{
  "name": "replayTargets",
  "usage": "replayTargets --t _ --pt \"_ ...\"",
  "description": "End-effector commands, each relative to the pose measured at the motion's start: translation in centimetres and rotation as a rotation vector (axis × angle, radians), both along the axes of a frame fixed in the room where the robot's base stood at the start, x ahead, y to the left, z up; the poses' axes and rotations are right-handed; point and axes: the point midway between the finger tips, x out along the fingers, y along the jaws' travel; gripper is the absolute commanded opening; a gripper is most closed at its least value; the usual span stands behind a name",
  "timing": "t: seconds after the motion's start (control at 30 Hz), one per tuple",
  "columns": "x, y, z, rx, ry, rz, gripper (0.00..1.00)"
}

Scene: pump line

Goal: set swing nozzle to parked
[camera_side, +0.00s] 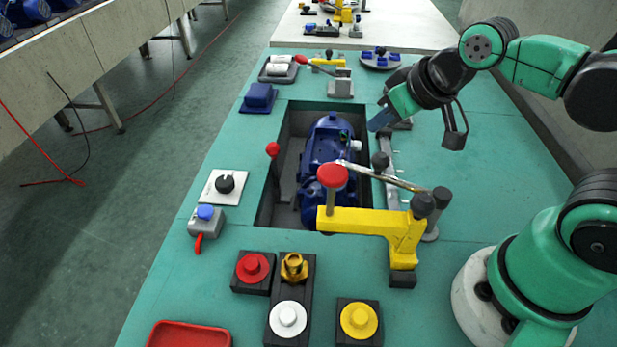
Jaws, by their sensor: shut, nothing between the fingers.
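The swing nozzle (385,176) appears to be the thin metal pipe running from a grey post (434,228) on the right. Its free end reaches left over the blue pump (325,150) in the dark recess. The yellow arm and a dark knob partly hide the post and pipe. My gripper (381,120) is above the right edge of the recess, up and behind the nozzle and apart from it. Its fingers look closed, with nothing held.
A yellow arm (360,220) with a red knob (332,176) crosses the recess front. A red-knobbed lever (273,150) stands at left. Coloured round parts and a red tray (190,335) lie in front. The green bench (520,150) is clear at right.

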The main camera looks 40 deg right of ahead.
Motion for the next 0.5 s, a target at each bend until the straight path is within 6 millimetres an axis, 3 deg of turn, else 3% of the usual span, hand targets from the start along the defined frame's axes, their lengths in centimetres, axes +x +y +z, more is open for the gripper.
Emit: replayTargets --t 0.47,0.5 --pt "0.0 0.0 0.0 0.0 0.0 0.0 0.0" --pt "0.0 0.0 0.0 0.0 0.0 0.0 0.09"
